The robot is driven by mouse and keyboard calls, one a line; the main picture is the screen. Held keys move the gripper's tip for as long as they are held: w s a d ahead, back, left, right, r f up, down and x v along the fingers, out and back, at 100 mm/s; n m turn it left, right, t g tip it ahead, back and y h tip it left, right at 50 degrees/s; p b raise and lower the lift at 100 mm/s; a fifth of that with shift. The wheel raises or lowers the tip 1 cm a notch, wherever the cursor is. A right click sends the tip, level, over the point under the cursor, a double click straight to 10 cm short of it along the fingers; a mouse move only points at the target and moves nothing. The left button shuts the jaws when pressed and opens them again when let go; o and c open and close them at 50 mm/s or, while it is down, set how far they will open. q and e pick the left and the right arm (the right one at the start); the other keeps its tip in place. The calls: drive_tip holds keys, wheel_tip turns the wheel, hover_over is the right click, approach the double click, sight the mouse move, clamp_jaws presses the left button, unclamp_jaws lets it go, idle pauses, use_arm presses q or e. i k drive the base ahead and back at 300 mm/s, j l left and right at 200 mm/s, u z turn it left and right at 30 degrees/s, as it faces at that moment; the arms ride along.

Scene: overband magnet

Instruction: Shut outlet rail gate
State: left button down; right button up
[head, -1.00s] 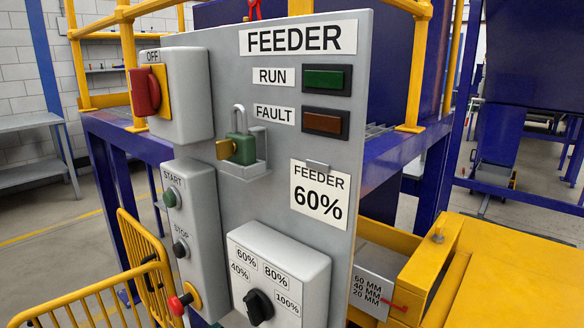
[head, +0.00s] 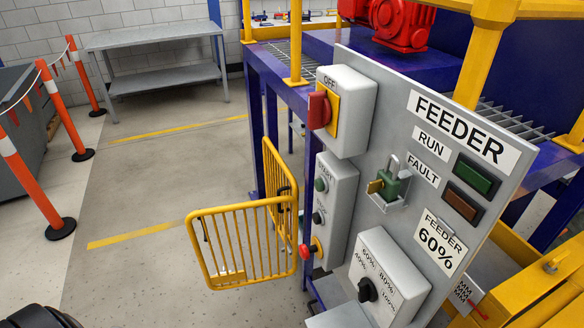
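A yellow barred gate panel (head: 240,206) stands out over the floor to the left of the feeder control panel in the head view. A second yellow barred panel (head: 280,162) stands behind it, beside the blue frame, and the two meet at an angle near their right edge. A small dark fitting shows on the rear panel. I cannot tell for sure which panel is the swinging one. The front panel's lower part hangs clear above the concrete floor.
The grey feeder panel (head: 400,140), with switches and a green padlock (head: 391,185), stands close on the right. Orange posts (head: 35,190) with a strung flag line stand at left. A grey bench (head: 155,42) is at the back wall. The floor between is clear.

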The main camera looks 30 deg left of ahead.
sight(210, 282)
drive_tip(key=u, duration=0.4)
drive_tip(key=j+u, duration=0.15)
drive_tip(key=u, duration=0.6)
drive_tip(key=i+j+u, duration=0.45)
drive_tip(key=j, duration=0.25)
drive_tip(key=i+j+u, duration=0.5)
drive_tip(key=i+j+z, duration=0.15)
drive_tip(key=i+z, duration=0.15)
drive_tip(key=i, duration=0.15)
drive_tip(key=i+j+z, duration=0.3)
drive_tip(key=i, duration=0.15)
drive_tip(key=i+z, duration=0.2)
drive_tip(key=z, duration=0.25)
drive_tip(key=i+j+z, duration=0.1)
drive_tip(key=z, duration=0.35)
drive_tip(key=i+j+z, duration=0.2)
drive_tip(key=z, duration=0.25)
drive_tip(key=i+j+z, duration=0.2)
drive_tip(key=z, duration=0.3)
drive_tip(key=i+j+z, duration=0.1)
drive_tip(key=j+z, duration=0.15)
drive_tip(key=z, duration=0.2)
drive_tip(key=i+j+z, duration=0.1)
drive_tip(key=j+z, duration=0.15)
drive_tip(key=z, duration=0.15)
drive_tip(key=i+j+z, duration=0.1)
drive_tip(key=j+z, duration=0.15)
drive_tip(key=z, duration=0.15)
drive_tip(key=j+z, duration=0.6)
drive_tip(key=z, duration=0.15)
